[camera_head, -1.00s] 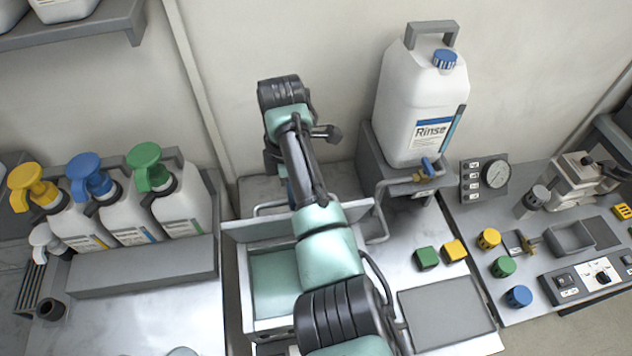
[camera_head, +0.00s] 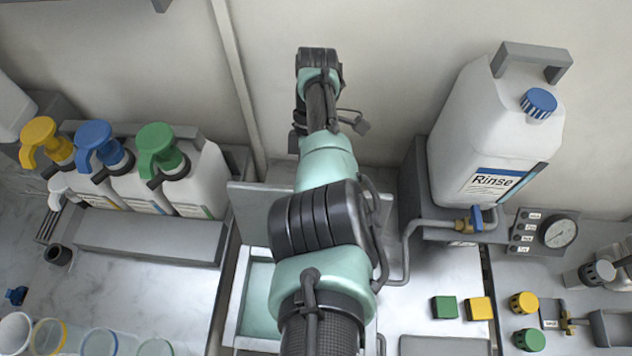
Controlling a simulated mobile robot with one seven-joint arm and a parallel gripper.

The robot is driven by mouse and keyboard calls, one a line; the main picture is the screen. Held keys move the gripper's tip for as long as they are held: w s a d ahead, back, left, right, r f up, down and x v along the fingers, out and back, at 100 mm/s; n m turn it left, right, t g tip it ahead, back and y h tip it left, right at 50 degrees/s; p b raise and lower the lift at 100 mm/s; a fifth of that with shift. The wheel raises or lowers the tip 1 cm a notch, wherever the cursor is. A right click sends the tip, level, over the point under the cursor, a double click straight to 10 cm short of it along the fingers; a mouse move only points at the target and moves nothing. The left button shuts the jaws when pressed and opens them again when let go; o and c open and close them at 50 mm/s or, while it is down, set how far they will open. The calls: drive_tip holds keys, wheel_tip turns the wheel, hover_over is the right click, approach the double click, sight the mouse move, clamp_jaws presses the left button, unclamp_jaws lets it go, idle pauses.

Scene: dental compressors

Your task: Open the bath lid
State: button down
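The bath (camera_head: 240,300) is a pale-rimmed basin with a green interior, low in the middle of the head view. Its right part is hidden behind my arm. The grey bath lid (camera_head: 262,212) stands raised along the back of the bath, and the green interior shows in front of it. My arm crosses the middle of the lid. The far end of my arm is beyond the lid, near the wall. My gripper's fingers cannot be made out behind the arm links, so any contact with the lid is hidden.
A white Rinse jug (camera_head: 490,140) stands on a grey stand at the right, with a tap and bent pipe below. Pump bottles (camera_head: 190,175) stand in a grey rack at the left. Green (camera_head: 445,307) and yellow (camera_head: 480,308) blocks lie right of the bath. Cups stand at lower left.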

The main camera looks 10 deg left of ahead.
drive_tip(key=shift+s+f, duration=0.2)
drive_tip(key=shift+f, duration=0.1)
drive_tip(key=c, duration=0.8)
unclamp_jaws()
drive_tip(key=shift+r, duration=0.1)
drive_tip(key=shift+c, duration=0.2)
drive_tip(key=shift+w+r, duration=0.1)
